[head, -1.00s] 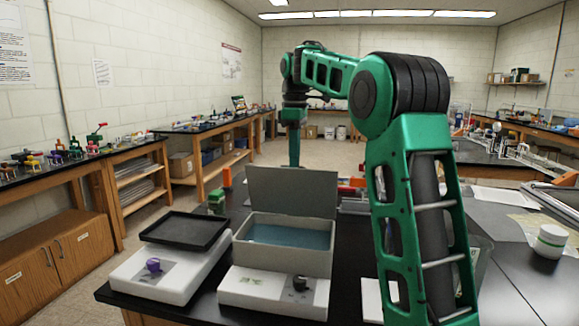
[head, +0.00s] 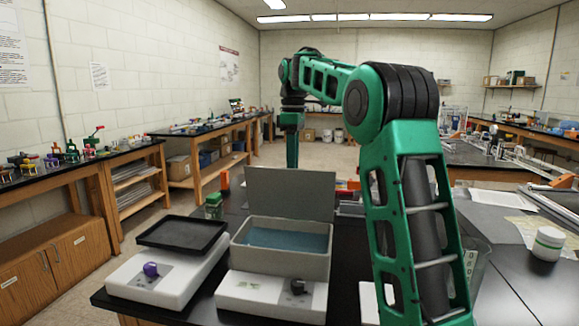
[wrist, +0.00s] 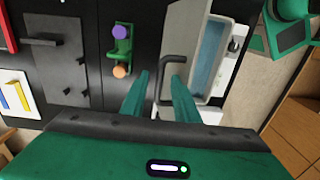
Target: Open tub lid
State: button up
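The tub (head: 280,262) is a grey box with a blue interior on the black bench in the head view. Its lid (head: 290,192) stands upright at the tub's back edge, so the tub is open. In the wrist view the lid (wrist: 180,35) shows beside the tub's blue interior (wrist: 211,48), with a dark bar handle (wrist: 168,68) on it. My gripper (wrist: 161,95) has its two green fingers apart, near the handle, which shows between them. I cannot tell whether a finger touches it. In the head view my gripper is hidden behind the lid.
A white unit with a black tray (head: 183,235) stands left of the tub. A white unit with a dark knob (head: 272,292) is in front of it. A green jar (head: 213,206) stands behind left. In the wrist view, a green holder (wrist: 122,50) is left of the lid.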

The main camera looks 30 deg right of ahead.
jog(key=shift+w+r, duration=0.2)
jog(key=shift+r, duration=3.5)
